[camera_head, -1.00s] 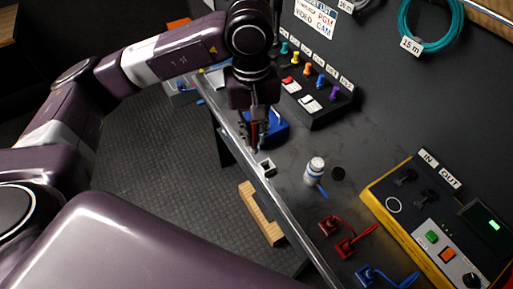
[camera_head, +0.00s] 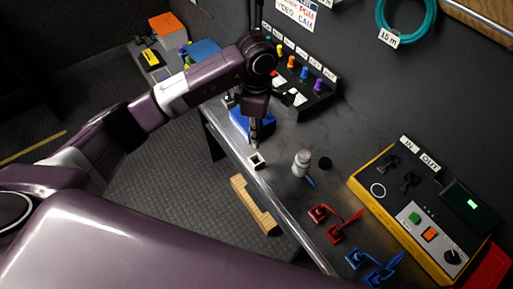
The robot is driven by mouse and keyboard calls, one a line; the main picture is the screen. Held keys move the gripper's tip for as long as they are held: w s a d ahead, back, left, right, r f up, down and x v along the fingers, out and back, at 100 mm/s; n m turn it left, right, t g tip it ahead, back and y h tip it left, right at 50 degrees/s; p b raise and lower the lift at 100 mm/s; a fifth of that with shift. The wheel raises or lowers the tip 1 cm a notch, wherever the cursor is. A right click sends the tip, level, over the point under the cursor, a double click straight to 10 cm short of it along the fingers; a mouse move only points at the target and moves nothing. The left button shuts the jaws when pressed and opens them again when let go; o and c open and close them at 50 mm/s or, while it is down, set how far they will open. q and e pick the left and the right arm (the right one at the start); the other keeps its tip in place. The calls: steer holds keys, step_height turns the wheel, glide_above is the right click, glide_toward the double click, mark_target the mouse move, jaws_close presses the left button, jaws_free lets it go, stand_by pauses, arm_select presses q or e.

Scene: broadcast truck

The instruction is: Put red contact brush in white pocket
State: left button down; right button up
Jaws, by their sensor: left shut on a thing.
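My left gripper (camera_head: 254,132) points down above the front edge of the dark bench. It is shut on the red contact brush, which is mostly hidden between the fingers now; its red showed there a second ago. The white pocket (camera_head: 257,161), a small square holder with a dark opening, sits at the bench edge just below and in front of the fingertips. I cannot tell whether the brush touches it. My right gripper is not in view.
Red connectors (camera_head: 329,223), blue connectors (camera_head: 374,266) and a yellow-edged control box (camera_head: 410,215) are farther right. A button panel (camera_head: 310,92) is behind.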

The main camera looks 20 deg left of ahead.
mark_target(257, 147)
arm_select(q)
step_height(257, 147, down, 5)
steer(key=shift+f+p, duration=0.2)
steer(key=shift+p, duration=0.35)
step_height(257, 147, down, 4)
steer(key=shift+f+p, duration=0.1)
steer(key=shift+p, duration=0.5)
steer(key=shift+f, duration=0.1)
steer(key=shift+f, duration=0.1)
steer(key=shift+f+b, duration=0.15)
steer(key=shift+b, duration=0.2)
steer(key=c, duration=1.9)
jaws_free()
steer(key=shift+r, duration=0.2)
